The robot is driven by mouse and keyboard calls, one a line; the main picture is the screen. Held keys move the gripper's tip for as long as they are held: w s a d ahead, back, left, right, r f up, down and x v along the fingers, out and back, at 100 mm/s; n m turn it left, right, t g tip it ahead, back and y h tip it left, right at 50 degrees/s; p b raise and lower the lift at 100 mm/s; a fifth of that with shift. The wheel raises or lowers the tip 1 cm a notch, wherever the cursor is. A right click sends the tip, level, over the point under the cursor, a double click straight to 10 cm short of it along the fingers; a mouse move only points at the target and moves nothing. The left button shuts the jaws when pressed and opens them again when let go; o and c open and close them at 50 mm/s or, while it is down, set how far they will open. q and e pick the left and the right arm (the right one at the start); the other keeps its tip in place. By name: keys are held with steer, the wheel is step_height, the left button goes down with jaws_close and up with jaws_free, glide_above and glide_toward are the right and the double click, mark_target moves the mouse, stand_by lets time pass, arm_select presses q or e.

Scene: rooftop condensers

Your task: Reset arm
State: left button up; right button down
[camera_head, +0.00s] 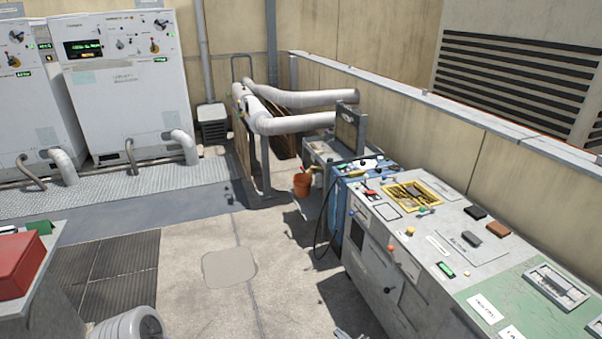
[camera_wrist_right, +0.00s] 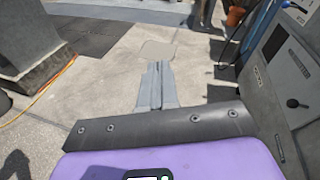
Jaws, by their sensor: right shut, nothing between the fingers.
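My right gripper (camera_wrist_right: 158,68) points forward in the right wrist view, its two grey fingers together with nothing between them. Pale concrete floor lies beyond the fingertips, and they touch no object. In the head view only a small grey part of the right gripper (camera_head: 345,333) shows at the bottom edge, left of the workbench. My left gripper is not in view.
A long workbench (camera_head: 408,285) with tools and small parts runs along the right. A red box (camera_head: 18,262) sits on a table at the left. White condenser units (camera_head: 125,95), pipes (camera_head: 296,122) and an orange bucket (camera_head: 302,184) stand farther back. The middle floor is clear.

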steer(key=s+a+f+n+g, duration=0.2)
steer(key=s+a+n+g, duration=0.35)
steer(key=s, duration=0.45)
steer(key=s+a+f+n+g, duration=0.1)
steer(key=s+a+n+g, duration=0.5)
steer(key=s, duration=0.5)
steer(key=s+d+r+n+h, duration=0.2)
steer(key=s+d+n, duration=0.1)
steer(key=s+n, duration=0.3)
steer(key=s+d+r+n+g+h, duration=0.1)
steer(key=s+d+n+h, duration=0.2)
steer(key=s+n, duration=0.3)
steer(key=shift+s+d+r, duration=0.15)
steer(key=shift+d+r, duration=0.2)
steer(key=shift+d, duration=0.3)
